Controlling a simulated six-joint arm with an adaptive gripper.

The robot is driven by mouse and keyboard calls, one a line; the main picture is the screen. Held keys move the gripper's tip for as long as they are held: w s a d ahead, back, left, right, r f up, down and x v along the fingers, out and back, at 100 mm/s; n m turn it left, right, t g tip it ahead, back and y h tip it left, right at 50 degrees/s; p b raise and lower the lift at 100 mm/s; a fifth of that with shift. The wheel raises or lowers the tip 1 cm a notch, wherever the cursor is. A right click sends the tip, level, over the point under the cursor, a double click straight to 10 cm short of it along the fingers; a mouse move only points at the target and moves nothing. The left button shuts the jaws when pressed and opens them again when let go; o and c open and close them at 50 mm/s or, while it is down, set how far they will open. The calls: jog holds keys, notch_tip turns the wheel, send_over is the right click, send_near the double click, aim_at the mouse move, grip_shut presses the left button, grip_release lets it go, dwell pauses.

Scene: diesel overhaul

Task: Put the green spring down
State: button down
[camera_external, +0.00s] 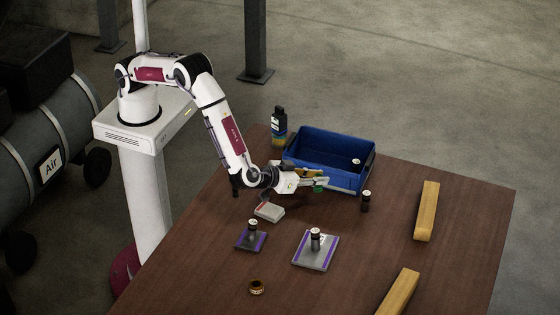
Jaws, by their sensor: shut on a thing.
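The green spring (318,188) is small and sits at the tip of my gripper (314,184), in front of the near wall of the blue crate. My gripper is shut on the green spring and reaches out low over the table, pointing right. The spring looks held above the table top, but the gap under it is hard to judge. Part of the spring is hidden by the fingers.
Two plates (309,259) (244,244) carry small cylinders. A brass ring (256,287), wooden bars (427,210) and a bottle (279,122) are around. The centre-right table (375,245) is clear.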

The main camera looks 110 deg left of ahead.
aim_at(317, 192)
jog(key=shift+f, duration=3.05)
jog(key=shift+f, duration=1.9)
jog(key=shift+f, duration=0.15)
jog(key=c, duration=1.9)
grip_release()
